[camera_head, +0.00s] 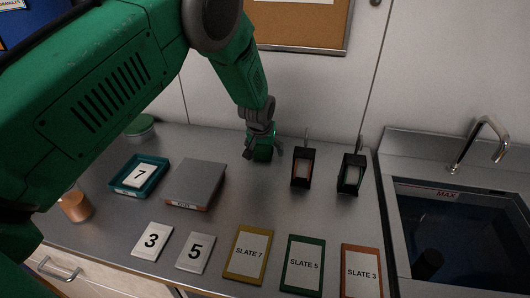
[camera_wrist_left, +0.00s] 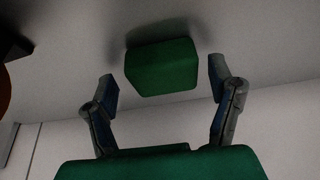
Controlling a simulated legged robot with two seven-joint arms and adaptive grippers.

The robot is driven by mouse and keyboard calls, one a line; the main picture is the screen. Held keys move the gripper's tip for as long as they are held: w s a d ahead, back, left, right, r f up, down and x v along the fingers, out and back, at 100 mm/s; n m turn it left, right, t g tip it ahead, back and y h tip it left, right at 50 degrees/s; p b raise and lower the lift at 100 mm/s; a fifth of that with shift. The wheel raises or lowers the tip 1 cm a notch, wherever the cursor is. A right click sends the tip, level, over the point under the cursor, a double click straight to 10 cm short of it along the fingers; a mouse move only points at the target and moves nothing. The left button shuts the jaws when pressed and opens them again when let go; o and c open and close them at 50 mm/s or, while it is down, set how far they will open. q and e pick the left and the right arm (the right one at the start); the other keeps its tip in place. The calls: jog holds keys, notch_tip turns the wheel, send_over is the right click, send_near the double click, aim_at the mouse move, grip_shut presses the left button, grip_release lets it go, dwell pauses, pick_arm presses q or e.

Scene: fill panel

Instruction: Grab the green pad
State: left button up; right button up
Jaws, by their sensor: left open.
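The green pad (camera_wrist_left: 162,68) is a small block lying on the grey counter. In the left wrist view it sits ahead of and between the two fingers, with clear gaps on both sides. In the head view the green pad (camera_head: 263,153) shows just under the hand, partly covered by the fingers. My left gripper (camera_head: 262,155) is open and points down at it; its fingers (camera_wrist_left: 165,90) also show in the left wrist view, apart and not touching the pad. My right gripper is not in either view.
Two dark holders (camera_head: 303,168) (camera_head: 351,173) stand right of the pad. A grey scale (camera_head: 194,184) and a teal tray (camera_head: 124,184) are to its left. Number cards and slates line the front edge. A sink (camera_head: 460,240) is at the right.

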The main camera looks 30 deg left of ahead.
pick_arm(q)
jog(key=shift+s+a+f, duration=0.1)
jog(key=shift+a, duration=0.2)
jog(key=c, duration=1)
jog(key=shift+c, duration=0.2)
